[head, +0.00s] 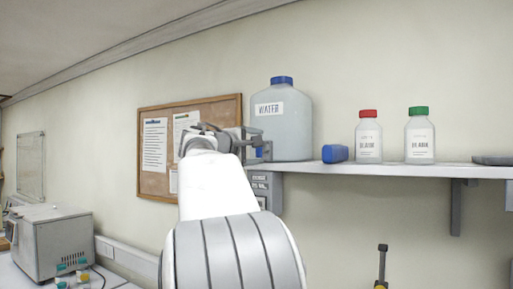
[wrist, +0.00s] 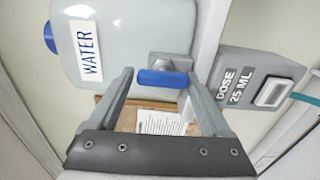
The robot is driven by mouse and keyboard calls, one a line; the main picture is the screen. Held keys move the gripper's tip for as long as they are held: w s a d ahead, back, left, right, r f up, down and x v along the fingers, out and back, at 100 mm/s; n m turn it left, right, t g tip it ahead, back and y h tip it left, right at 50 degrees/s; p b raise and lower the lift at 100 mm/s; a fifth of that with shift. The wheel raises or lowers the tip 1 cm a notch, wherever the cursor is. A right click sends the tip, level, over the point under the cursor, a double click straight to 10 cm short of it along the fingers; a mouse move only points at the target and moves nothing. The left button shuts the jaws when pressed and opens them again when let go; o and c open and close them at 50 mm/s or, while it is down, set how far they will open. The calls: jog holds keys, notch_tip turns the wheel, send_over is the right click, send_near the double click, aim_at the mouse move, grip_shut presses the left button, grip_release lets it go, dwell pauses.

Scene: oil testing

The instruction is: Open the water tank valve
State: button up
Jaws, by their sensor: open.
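The water tank (head: 284,128) is a translucent grey jug with a blue cap and a WATER label, standing on the left end of the wall shelf. It also shows in the wrist view (wrist: 130,25), rotated. Its valve has a blue handle (wrist: 162,78) on a grey body at the tank's side. My gripper (wrist: 158,85) is open, with one finger on each side of the blue handle in the picture. I cannot tell whether either finger touches it. In the head view my gripper (head: 252,143) is beside the tank's left side, and my arm hides part of this area.
A grey box marked DOSE 25 ML (wrist: 250,85) hangs below the shelf (head: 400,169). A blue bottle lies on its side (head: 335,153), beside a red-capped bottle (head: 368,138) and a green-capped bottle (head: 419,137). A cork board (head: 153,181) is on the wall behind.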

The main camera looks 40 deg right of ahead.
jog(key=shift+f, duration=0.3)
